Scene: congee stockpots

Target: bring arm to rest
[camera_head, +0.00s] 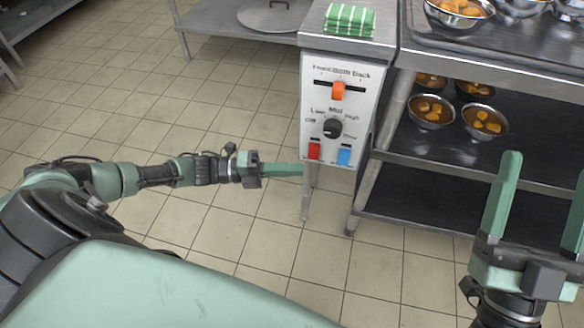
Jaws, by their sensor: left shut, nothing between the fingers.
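My left arm reaches in from the left over the tiled floor. Its gripper (300,169) is shut and empty, pointing right, with its tips just below and left of the control panel's lower edge in the picture. My right gripper (545,200) is at the lower right. Its two green fingers stand apart and point up, with nothing seen between them. It shows in front of the metal rack; the right finger is partly cut off by the picture edge.
A white control panel (321,89) has an orange slider, a black knob, and red and blue switches. A green striped cloth (349,19) lies on top. The metal rack (440,165) at right holds bowls of orange chunks (431,112). A round lid (273,14) lies at the back.

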